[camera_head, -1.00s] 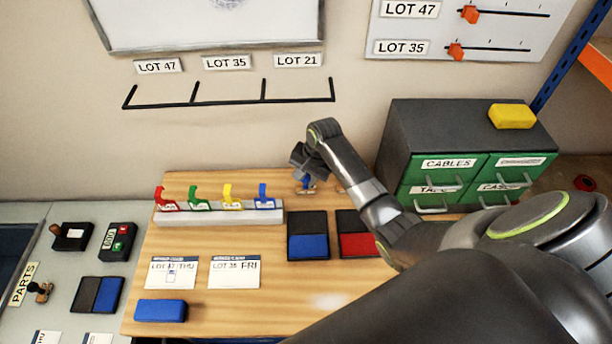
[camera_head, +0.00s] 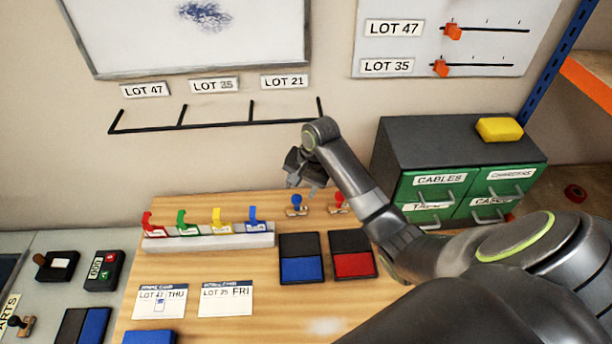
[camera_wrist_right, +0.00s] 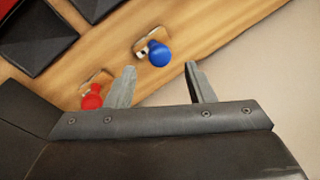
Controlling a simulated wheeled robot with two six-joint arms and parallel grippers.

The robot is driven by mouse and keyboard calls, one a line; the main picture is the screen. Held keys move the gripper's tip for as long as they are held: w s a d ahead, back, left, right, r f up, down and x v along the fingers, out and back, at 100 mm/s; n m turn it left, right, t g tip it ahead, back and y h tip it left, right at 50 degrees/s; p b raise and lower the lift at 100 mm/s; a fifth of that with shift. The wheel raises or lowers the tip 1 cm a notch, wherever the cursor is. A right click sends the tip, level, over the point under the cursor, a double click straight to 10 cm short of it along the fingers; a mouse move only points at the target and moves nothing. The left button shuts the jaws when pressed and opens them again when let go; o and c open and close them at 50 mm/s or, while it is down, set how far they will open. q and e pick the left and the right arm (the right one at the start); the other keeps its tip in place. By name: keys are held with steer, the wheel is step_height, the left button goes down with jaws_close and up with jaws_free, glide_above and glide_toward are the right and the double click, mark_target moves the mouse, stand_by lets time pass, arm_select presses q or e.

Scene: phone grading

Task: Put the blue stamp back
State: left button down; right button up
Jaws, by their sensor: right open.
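The blue stamp (camera_head: 297,203) stands upright on the wooden table, behind the blue ink pad (camera_head: 301,268). Its round blue handle also shows in the right wrist view (camera_wrist_right: 159,53). My right gripper (camera_head: 306,184) is above and apart from the blue stamp. In the right wrist view its two fingers (camera_wrist_right: 160,85) are spread with nothing between them, and the blue handle lies beyond the fingertips. My left gripper is not in view.
A red ink pad (camera_head: 352,265) lies right of the blue one. A rack (camera_head: 208,241) with coloured clips stands to the left. Two cards (camera_head: 226,300) lie in front. A green drawer cabinet (camera_head: 440,150) stands at the back right.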

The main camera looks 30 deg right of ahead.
steer(key=b+v, duration=0.1)
steer(key=v, duration=0.5)
steer(key=shift+f, duration=0.1)
stand_by(0.4)
